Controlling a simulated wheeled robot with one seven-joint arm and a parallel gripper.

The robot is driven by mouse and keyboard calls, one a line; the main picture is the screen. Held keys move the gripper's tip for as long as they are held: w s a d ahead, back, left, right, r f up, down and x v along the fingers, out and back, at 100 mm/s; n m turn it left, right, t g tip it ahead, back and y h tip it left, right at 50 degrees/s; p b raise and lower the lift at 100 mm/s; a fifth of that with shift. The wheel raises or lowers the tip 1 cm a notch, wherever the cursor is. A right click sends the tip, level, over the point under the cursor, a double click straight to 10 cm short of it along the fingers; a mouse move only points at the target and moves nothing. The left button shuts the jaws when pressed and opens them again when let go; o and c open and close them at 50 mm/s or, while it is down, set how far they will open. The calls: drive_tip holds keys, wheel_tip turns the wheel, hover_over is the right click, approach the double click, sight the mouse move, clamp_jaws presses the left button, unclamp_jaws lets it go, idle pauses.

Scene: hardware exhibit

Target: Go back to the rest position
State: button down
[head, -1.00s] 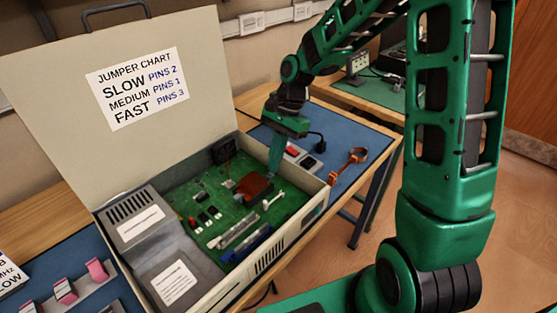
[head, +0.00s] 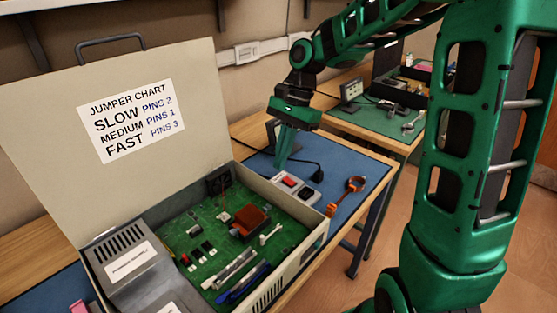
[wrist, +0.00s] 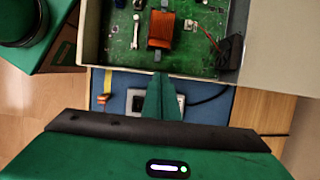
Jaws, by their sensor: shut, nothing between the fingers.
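My gripper (head: 281,164) is shut and empty, its green fingers pointing down. In the head view it hangs above the blue mat behind the open case, beside the switch box. In the wrist view my gripper (wrist: 162,78) shows its closed fingers in front of the switch box and near the case's wall. The open beige case (head: 313,226) holds a green circuit board (head: 208,262) with an orange-brown component (head: 250,222); the component also shows in the wrist view (wrist: 161,30). Nothing is held.
The raised lid (head: 60,130) carries a jumper chart (head: 131,120). A switch box (head: 296,190) with a red switch and an orange strap (head: 347,194) lie on the blue mat (head: 368,170). A second table with a green mat (head: 375,122) stands behind. Open floor lies at right.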

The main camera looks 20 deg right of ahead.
drive_tip(key=s+d+n+h, duration=0.1)
drive_tip(key=s+d+n, duration=0.2)
drive_tip(key=s+d, duration=0.6)
drive_tip(key=s+d+n+t+h, duration=0.1)
drive_tip(key=s+d+n+h, duration=0.1)
drive_tip(key=s+d, duration=0.7)
drive_tip(key=s+n, duration=0.1)
drive_tip(key=s, duration=0.7)
drive_tip(key=shift+s+d+f+t, duration=0.15)
drive_tip(key=shift+s+t, duration=0.05)
drive_tip(key=shift+t, duration=0.1)
drive_tip(key=c, duration=2)
unclamp_jaws()
drive_tip(key=shift+w, duration=0.15)
drive_tip(key=m, duration=0.6)
hover_over(269, 205)
wheel_tip(269, 205, down, 2)
drive_tip(key=shift+f+h, duration=0.3)
drive_tip(key=shift+f, duration=4.3)
